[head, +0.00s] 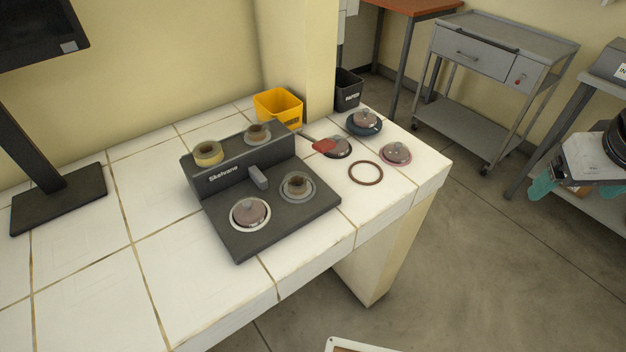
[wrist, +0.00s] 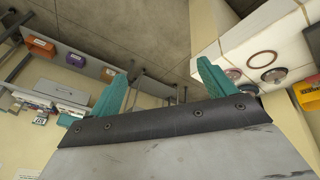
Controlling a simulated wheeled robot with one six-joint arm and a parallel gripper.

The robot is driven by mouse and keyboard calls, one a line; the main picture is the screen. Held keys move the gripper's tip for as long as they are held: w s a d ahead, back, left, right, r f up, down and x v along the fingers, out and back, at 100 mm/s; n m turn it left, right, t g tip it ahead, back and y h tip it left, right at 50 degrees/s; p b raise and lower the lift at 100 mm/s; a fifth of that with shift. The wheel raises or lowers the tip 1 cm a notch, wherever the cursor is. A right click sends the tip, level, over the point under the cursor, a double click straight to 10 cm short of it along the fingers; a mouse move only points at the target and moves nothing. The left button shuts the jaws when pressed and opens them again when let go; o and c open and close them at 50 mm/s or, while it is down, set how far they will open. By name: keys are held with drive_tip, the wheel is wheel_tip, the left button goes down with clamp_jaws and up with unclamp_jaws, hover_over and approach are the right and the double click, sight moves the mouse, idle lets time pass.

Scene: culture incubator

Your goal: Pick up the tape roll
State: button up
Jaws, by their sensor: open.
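Three tape-like rolls show in the head view. A yellowish roll (head: 208,153) lies on the left of the dark stove-like unit's raised back ledge. A grey-tan roll (head: 257,134) lies farther right on that ledge. I cannot tell which one the task means. My gripper (head: 557,192) is at the far right, off the table and well apart from all three. Its teal fingers stand apart and empty in the wrist view (wrist: 161,68). No roll is clearly visible there.
A lidded pot-like item (head: 249,212) sits on the left plate. A yellow bin (head: 278,107), black bin (head: 347,90), brown ring (head: 366,173) and several lidded items crowd the table's right end. A monitor (head: 40,55) stands left. A grey cart (head: 500,60) stands behind. The front tiles are clear.

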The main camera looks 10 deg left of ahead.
drive_tip(key=w+a+f+n+t+y, duration=0.2)
drive_tip(key=w+a+f+n, duration=0.15)
drive_tip(key=w+a, duration=0.5)
drive_tip(key=w+a+f+n+t+y, duration=0.3)
drive_tip(key=w+a+n, duration=0.1)
drive_tip(key=w+a, duration=0.4)
drive_tip(key=n+g+y, duration=0.8)
drive_tip(key=y, duration=0.1)
approach(298, 181)
drive_tip(key=shift+s+a+f, duration=0.15)
drive_tip(key=shift+a+f, duration=0.25)
drive_tip(key=shift+a, duration=0.2)
drive_tip(key=x, duration=0.7)
drive_tip(key=shift+a, duration=0.1)
drive_tip(key=shift+c, duration=0.3)
drive_tip(key=c, duration=1)
